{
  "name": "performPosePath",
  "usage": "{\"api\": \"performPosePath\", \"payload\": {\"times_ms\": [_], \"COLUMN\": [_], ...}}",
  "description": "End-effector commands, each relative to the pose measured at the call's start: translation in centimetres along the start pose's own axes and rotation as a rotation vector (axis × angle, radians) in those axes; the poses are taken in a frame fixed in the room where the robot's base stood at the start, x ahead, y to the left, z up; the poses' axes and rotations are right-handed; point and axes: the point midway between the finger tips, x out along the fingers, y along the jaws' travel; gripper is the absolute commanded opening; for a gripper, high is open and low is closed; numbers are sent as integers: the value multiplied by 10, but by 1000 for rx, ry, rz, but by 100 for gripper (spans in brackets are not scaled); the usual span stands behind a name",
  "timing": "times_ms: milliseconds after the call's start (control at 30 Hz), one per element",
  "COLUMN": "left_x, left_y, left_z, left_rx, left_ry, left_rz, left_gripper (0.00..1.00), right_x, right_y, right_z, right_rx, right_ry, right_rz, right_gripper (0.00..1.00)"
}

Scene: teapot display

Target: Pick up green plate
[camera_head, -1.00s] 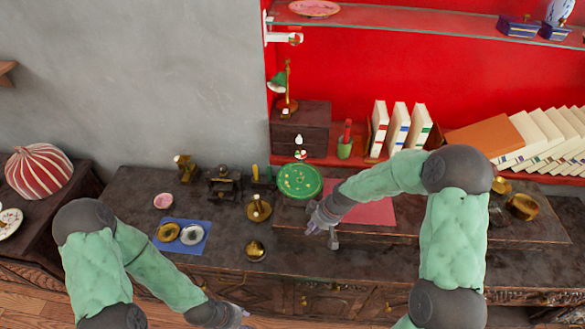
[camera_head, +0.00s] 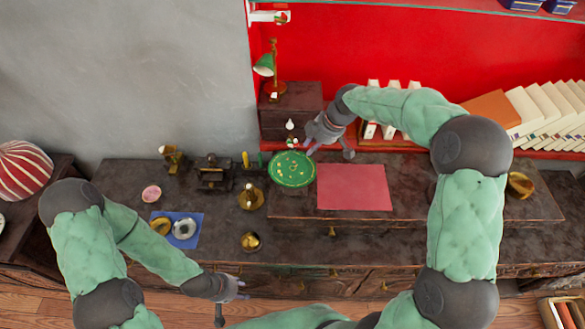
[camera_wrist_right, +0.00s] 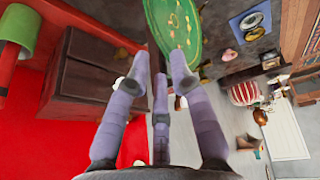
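The green plate (camera_head: 292,170) with small yellow and pale marks lies on the raised dark wooden top, left of a red mat. It also shows at the top of the right wrist view (camera_wrist_right: 174,28). My right gripper (camera_head: 329,153) is just behind and right of the plate, its fingers spread and empty. In the right wrist view the spread fingers (camera_wrist_right: 158,72) point toward the plate's near rim; I cannot tell whether any fingertip touches it. My left gripper (camera_head: 240,289) is low at the front edge of the cabinet, away from the plate; its finger state is unclear.
A small dark drawer box (camera_head: 290,110) with a green lamp (camera_head: 266,66) stands behind the plate. A brass item (camera_head: 250,197) stands close on its left. The red mat (camera_head: 354,187) is bare. White books (camera_head: 390,131) stand behind my right forearm.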

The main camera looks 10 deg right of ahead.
Motion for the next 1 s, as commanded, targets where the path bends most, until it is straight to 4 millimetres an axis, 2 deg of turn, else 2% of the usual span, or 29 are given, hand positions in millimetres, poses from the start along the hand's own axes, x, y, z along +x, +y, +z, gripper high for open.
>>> {"api": "performPosePath", "payload": {"times_ms": [167, 433, 700, 733, 800, 1000], "left_x": [1, 6, 6, 6, 6, 6], "left_y": [0, -2, -2, -2, -2, -2], "left_z": [0, -1, -1, -1, -1, -1], "left_rx": [0, 0, 0, 0, 0, 0], "left_ry": [0, 1, 1, 1, 1, 1], "left_rz": [0, 0, 0, 0, 0, 0], "left_gripper": [40, 40, 40, 40, 40, 40], "right_x": [12, 48, 53, 53, 53, 53], "right_y": [0, 2, 3, 3, 3, 3], "right_z": [-2, -6, -6, -6, -6, -6], "right_rx": [0, 0, 1, 1, 1, 1], "right_ry": [0, 0, 0, 0, 0, 1], "right_rz": [-1, -1, 2, 2, 1, 2], "right_gripper": [23, 23, 23, 20, 0, 0]}}
